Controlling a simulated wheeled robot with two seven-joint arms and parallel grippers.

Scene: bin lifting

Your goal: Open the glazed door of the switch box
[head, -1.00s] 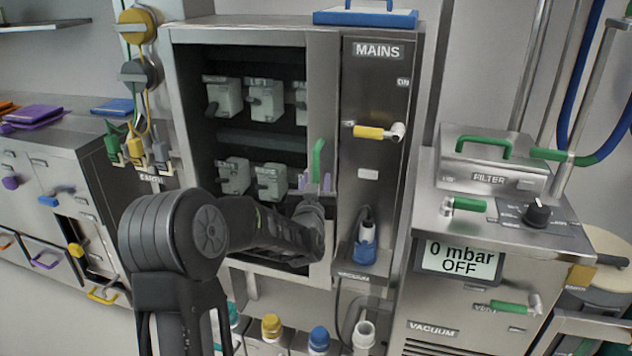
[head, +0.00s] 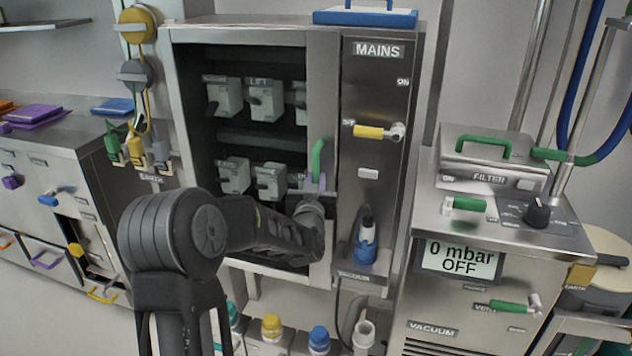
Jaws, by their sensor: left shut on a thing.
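The switch box (head: 236,31) stands in the middle of the head view. Its glazed door (head: 322,100) looks closed, with several grey switches (head: 265,100) seen through the pane. A green upright handle (head: 318,156) sits on the right side of the door frame. My left arm hides the lower part of the door. My right gripper is not in view.
The MAINS panel (head: 376,120) with a yellow-handled lever (head: 370,132) is right of the door. The vacuum unit (head: 440,330) stands to the right.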

